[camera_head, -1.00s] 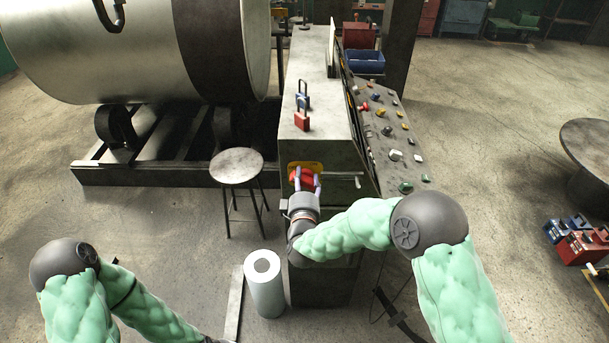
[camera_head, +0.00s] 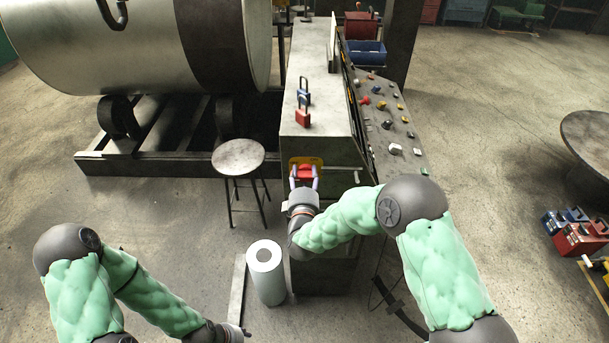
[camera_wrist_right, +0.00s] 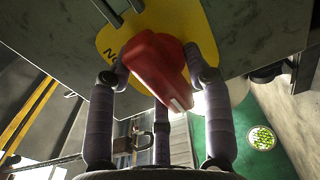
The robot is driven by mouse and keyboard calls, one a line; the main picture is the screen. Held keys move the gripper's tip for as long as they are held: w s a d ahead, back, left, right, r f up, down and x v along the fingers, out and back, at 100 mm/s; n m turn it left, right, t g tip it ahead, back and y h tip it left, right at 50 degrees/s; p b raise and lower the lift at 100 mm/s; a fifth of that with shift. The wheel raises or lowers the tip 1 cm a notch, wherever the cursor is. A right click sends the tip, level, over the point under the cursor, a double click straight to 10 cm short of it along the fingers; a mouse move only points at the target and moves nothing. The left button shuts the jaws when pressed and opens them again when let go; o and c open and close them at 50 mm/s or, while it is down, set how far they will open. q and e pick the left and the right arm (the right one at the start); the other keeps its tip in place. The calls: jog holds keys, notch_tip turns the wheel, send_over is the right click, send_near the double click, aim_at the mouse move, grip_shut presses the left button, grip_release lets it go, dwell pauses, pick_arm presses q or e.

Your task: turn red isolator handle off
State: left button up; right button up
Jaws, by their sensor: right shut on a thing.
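The red isolator handle (camera_head: 305,171) is on a yellow plate (camera_head: 313,161) on the end face of the grey cabinet. My right gripper (camera_head: 303,184) is at the handle, its fingers on either side of it. In the right wrist view the red handle (camera_wrist_right: 155,68) lies slanted between the purple-grey fingers of the gripper (camera_wrist_right: 157,90), which are shut on it. The yellow plate (camera_wrist_right: 190,22) behind it bears partly hidden lettering.
A round stool (camera_head: 238,157) stands left of the cabinet. A white roll (camera_head: 265,270) stands on the floor near my right forearm. A sloped control panel (camera_head: 385,130) is at right.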

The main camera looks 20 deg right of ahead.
jog(key=shift+w+d+r, duration=0.15)
jog(key=shift+w+r, duration=0.05)
jog(key=shift+r, duration=0.4)
jog(key=o, duration=0.9)
jog(key=shift+f, duration=0.1)
jog(key=shift+s+f, duration=0.15)
jog(key=shift+f, duration=0.15)
jog(key=v, duration=1.2)
